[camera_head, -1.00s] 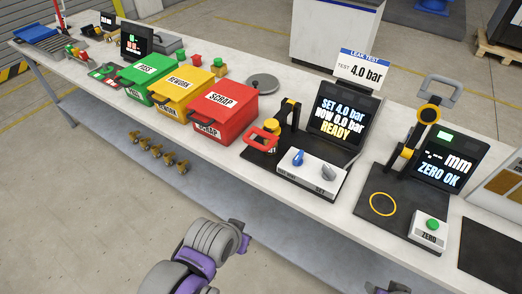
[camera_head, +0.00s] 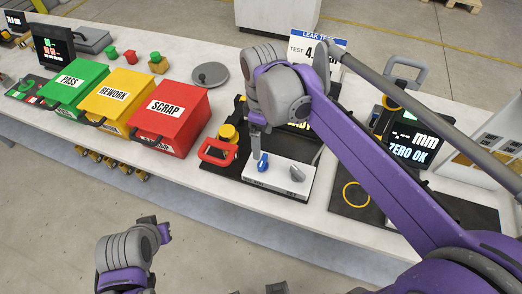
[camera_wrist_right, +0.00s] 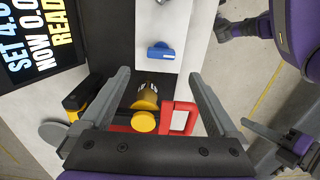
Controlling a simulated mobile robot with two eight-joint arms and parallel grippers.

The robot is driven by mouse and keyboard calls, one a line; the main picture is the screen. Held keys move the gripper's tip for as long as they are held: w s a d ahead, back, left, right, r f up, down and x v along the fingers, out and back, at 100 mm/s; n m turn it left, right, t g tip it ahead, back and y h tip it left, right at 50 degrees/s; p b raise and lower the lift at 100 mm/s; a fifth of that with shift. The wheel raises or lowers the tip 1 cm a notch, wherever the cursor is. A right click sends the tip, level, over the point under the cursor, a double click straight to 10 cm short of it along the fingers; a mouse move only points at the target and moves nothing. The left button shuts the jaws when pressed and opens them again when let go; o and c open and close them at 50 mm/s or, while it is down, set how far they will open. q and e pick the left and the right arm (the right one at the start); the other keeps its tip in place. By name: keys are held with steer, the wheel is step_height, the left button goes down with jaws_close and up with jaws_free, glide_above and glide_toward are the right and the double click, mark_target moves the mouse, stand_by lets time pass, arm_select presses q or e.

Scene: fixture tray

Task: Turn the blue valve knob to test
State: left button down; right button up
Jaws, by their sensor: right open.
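The blue valve knob (camera_head: 262,162) sits on the white panel (camera_head: 278,176) of the leak test station, left of a grey knob (camera_head: 297,173). My right gripper (camera_head: 257,150) is over the panel, just above and behind the blue knob. In the right wrist view its jaws (camera_wrist_right: 160,73) are open and empty. There the blue knob (camera_wrist_right: 160,52) lies beyond the fingertips, between their lines. It looks apart from them. My left arm (camera_head: 128,255) is low in front of the bench; its finger state is unclear.
A red clamp handle (camera_head: 217,151) and a brass-yellow fitting (camera_head: 229,132) stand left of the panel. My right arm partly hides the test screen, which shows READY in the wrist view (camera_wrist_right: 40,35). The red SCRAP bin (camera_head: 168,118) is further left, a gauge station (camera_head: 405,150) right.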

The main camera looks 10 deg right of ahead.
mark_target(263, 160)
arm_select(q)
steer(key=shift+s+f, duration=0.3)
steer(key=shift+f, duration=0.1)
arm_select(e)
step_height(263, 160, down, 9)
steer(key=shift+s+f, duration=0.1)
steer(key=shift+s, duration=0.05)
steer(key=shift+c, duration=0.3)
steer(key=c, duration=1.3)
arm_select(q)
steer(key=shift+b, duration=0.3)
arm_select(e)
steer(key=m, duration=0.4)
steer(key=shift+m, duration=0.3)
arm_select(q)
steer(key=shift+s+f+b, duration=0.25)
steer(key=shift+f+b, duration=0.25)
steer(key=shift+f, duration=0.25)
arm_select(e)
steer(key=m, duration=0.5)
steer(key=shift+m, duration=0.3)
steer(key=o, duration=1.4)
steer(key=shift+c, duration=0.2)
